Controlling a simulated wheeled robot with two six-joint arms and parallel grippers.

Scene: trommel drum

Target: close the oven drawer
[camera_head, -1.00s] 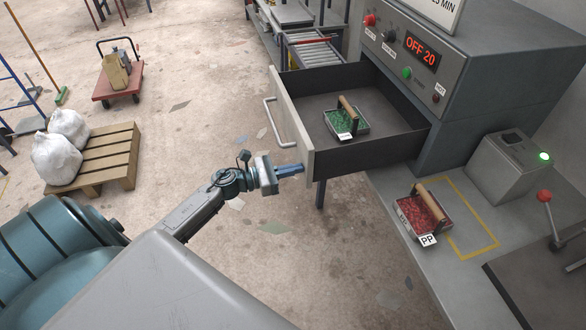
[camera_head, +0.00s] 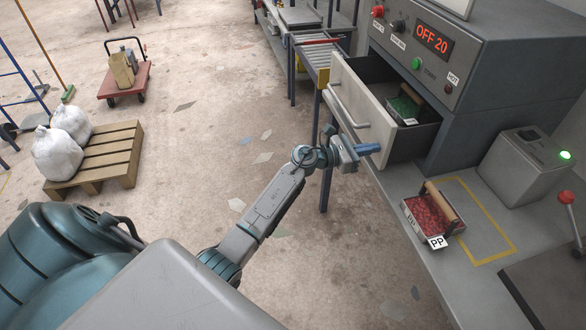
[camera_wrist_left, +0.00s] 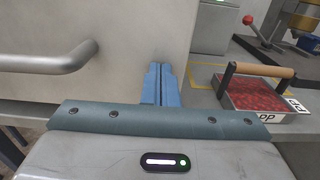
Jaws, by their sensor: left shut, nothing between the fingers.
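The oven drawer (camera_head: 368,105) is partly open, sticking out of the grey oven (camera_head: 490,80). A tray of green bits with a wooden handle (camera_head: 405,104) sits inside it. The drawer's metal handle (camera_head: 345,108) is on its front panel, which also shows in the left wrist view (camera_wrist_left: 110,25) with the handle (camera_wrist_left: 45,62) at left. My left gripper (camera_head: 372,149) is shut and empty, its blue fingertips at the lower near end of the front panel, right of the handle. I cannot tell for certain whether they touch. My right gripper is not in view.
A pallet with white sacks (camera_head: 105,155) and a red cart (camera_head: 125,82) stand far left.

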